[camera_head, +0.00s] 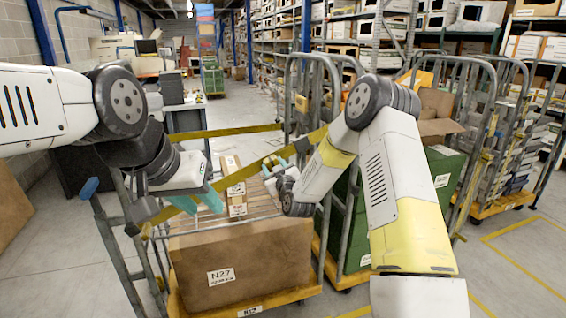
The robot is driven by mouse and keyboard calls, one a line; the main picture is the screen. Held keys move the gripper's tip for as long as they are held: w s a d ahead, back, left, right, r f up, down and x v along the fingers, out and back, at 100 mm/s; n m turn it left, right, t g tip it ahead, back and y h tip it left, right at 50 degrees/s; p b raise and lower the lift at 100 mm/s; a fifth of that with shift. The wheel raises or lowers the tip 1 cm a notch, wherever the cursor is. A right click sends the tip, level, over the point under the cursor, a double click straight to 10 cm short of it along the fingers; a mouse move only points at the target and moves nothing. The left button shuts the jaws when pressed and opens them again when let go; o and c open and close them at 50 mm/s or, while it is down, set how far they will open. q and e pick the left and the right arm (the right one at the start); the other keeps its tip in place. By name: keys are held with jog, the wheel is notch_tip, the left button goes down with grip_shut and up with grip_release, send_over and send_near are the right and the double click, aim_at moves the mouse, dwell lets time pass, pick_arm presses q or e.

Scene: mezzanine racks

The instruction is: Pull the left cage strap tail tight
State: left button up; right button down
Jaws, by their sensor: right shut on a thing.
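The left roll cage (134,277) stands in front of me on an orange base. A yellow strap (236,180) runs slantwise across its top, from the left frame up to the right frame. A second yellow strap (225,132) crosses further back. My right gripper (272,165), with teal fingers, is shut on the yellow strap over the cage; the exact grip is partly hidden by the wrist. My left gripper (207,200) has its teal fingers low by the strap's left part. Whether its fingers are apart or closed, or touch the strap, is unclear.
A large brown box labelled N27 (240,262) fills the cage's lower part, with a small carton (233,185) above it. A second cage (335,215) with green crates stands close on the right. Racks line the right side. Floor at far left is mostly clear.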

jog(key=a, duration=0.1)
jog(key=s+a+f, duration=0.1)
jog(key=a, duration=0.1)
jog(key=shift+f, duration=0.15)
jog(key=c, duration=0.7)
grip_release()
jog(key=shift+a, duration=0.1)
jog(key=v, duration=0.7)
jog(key=shift+s+d, duration=0.2)
jog(key=shift+s, duration=0.15)
